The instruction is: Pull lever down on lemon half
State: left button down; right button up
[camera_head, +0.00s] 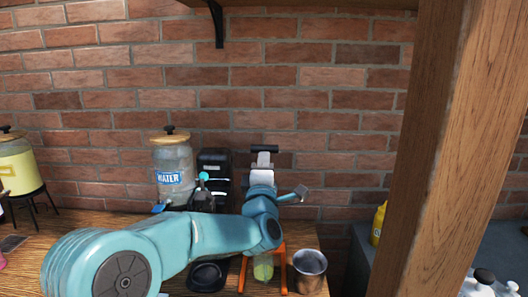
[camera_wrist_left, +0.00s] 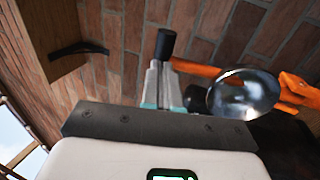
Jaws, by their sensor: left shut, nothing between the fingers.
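My left gripper (camera_head: 263,160) reaches up in front of the brick wall, above the orange juice press (camera_head: 282,270). Its fingers are shut with nothing between them; they also show in the left wrist view (camera_wrist_left: 163,82). A black handle (camera_head: 264,148) shows just beyond the fingertips, and in the wrist view the black grip (camera_wrist_left: 165,44) stands at the tips. I cannot tell whether they touch. Orange press bars (camera_wrist_left: 297,88) and a shiny metal dome (camera_wrist_left: 245,93) are to the right there. My arm hides much of the press. I cannot make out the lemon half. My right gripper is out of view.
A yellow-green glass (camera_head: 263,268) stands between the press legs, with a metal cup (camera_head: 309,270) at right and a black dish (camera_head: 208,276) at left. A water jar (camera_head: 172,170) and black machine stand behind. A wooden post (camera_head: 440,150) rises at right.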

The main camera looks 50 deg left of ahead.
pick_arm(q)
jog(key=w+a, duration=0.1)
jog(key=w+a+r+g+h+p, duration=0.1)
jog(key=shift+w+a+r, duration=0.1)
jog(key=shift+a+r, duration=0.05)
jog(key=shift+a, duration=0.15)
dwell(0.4)
dwell(0.4)
